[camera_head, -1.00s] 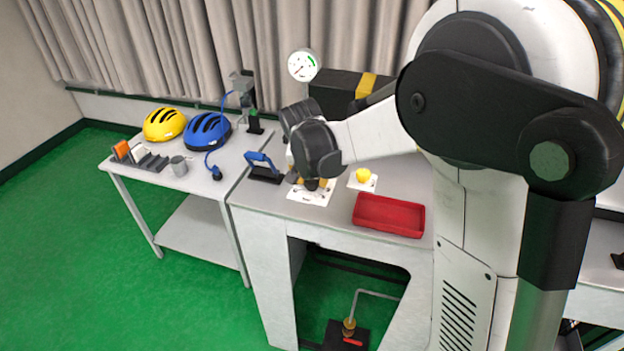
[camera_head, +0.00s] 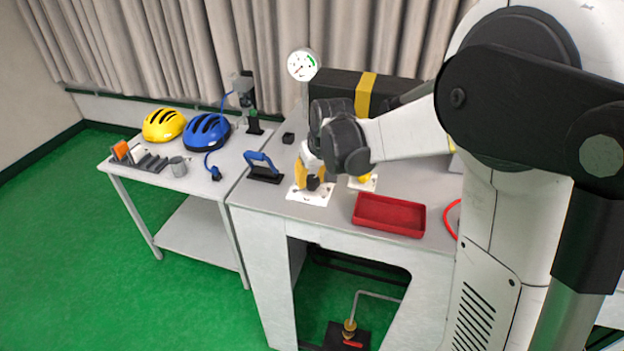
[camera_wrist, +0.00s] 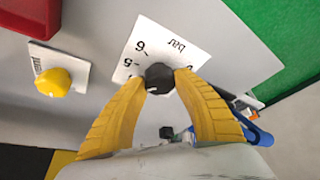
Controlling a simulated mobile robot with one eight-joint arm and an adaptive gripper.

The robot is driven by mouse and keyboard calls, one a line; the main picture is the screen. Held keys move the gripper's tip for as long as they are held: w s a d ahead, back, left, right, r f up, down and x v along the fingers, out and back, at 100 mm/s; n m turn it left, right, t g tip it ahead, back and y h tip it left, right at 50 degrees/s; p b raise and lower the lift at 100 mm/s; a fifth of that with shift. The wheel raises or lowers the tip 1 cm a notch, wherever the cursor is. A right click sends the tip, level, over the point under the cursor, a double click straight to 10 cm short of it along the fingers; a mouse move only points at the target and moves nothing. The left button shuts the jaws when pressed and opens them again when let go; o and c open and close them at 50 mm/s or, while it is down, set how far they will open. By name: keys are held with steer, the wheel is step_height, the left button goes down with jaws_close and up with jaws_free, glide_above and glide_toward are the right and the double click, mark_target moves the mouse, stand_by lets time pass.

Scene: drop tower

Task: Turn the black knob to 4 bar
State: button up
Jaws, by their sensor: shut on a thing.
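The black knob (camera_wrist: 159,77) sits on a white scale plate (camera_wrist: 148,40) marked "bar", with 5 and 6 readable in the wrist view. My gripper (camera_wrist: 160,82) has its yellow fingers closed on the knob from both sides. A white mark shows on the knob's edge between the fingers; the number it points to is hidden. In the head view my gripper (camera_head: 312,178) stands over the plate (camera_head: 309,196) on the bench. The round gauge (camera_head: 302,65) stands behind; its needle is too small to read.
A yellow knob (camera_wrist: 54,82) on its own white plate is beside the black one. A red tray (camera_head: 389,215) lies to the right. A blue-handled device (camera_head: 263,168) stands close on the left. A black case (camera_head: 337,88) with a yellow band is behind.

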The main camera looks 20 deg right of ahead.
stand_by(0.3)
steer(key=o, duration=1.2)
steer(key=shift+f, duration=0.1)
steer(key=shift+c, duration=0.2)
steer(key=v, duration=1.2)
